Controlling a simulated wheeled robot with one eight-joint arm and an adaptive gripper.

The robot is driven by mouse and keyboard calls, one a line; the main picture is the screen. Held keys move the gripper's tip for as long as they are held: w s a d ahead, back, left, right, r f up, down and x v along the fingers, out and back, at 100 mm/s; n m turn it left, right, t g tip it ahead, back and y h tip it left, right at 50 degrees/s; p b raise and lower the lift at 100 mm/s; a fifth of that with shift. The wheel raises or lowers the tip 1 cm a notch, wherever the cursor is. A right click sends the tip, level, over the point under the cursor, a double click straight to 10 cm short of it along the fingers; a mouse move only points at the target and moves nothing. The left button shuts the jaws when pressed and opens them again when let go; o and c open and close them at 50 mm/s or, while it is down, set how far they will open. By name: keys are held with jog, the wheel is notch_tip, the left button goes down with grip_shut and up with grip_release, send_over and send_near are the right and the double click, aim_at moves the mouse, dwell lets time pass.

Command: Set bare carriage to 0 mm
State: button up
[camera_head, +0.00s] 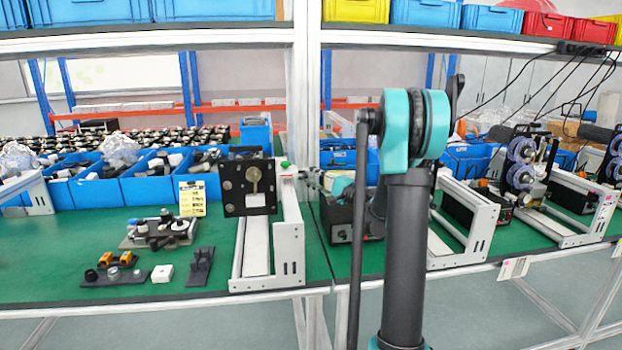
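A grey-white rail frame (289,240) stands on the green bench left of my arm. A black square plate with a brass-coloured round part (253,180) stands upright at its left side. Another rail frame (470,215) stands right of my arm, partly hidden by it. I cannot tell which part is the bare carriage, and no scale can be read. My arm rises in the middle of the view. Its far end, with a small teal part, reaches left behind the upright link near the left frame. My gripper (312,178) is small and partly hidden there; its fingers are unclear.
A dark fixture (160,230), black brackets (200,267) and a white block (162,273) lie on the left bench. Blue bins (150,185) stand behind. A metal post (305,90) and upper shelf (150,37) frame the space.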

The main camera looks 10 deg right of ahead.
jog(key=shift+w+a, duration=0.15)
grip_shut()
dwell(0.4)
